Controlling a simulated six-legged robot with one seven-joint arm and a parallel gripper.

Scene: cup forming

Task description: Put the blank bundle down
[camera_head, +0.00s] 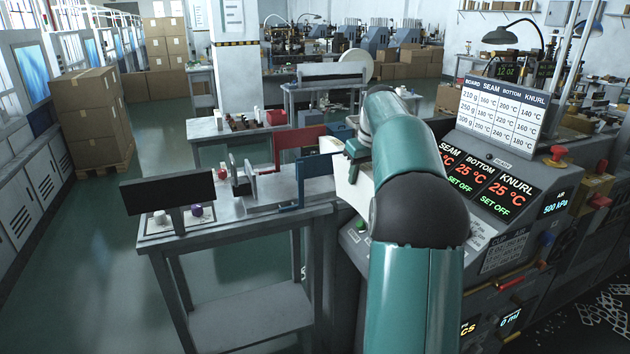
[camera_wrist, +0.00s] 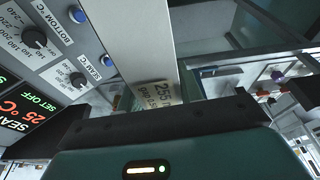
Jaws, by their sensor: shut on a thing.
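The blank bundle (camera_head: 346,188) is a white, flat stack that shows partly behind my arm in the head view. In the wrist view the bundle (camera_wrist: 138,38) is a long pale strip with a printed label reading "255" near my jaws. My gripper (camera_head: 354,150) is shut on the bundle and holds it in the air, in front of the machine's sloped panel. The gripper (camera_wrist: 165,108) also shows at the bottom of the wrist view. My arm hides part of the bundle in the head view.
The machine console (camera_head: 490,190) with temperature readouts and knobs is at right. Stacked cartons (camera_head: 88,115) stand far left. Floor left of the bench is clear.

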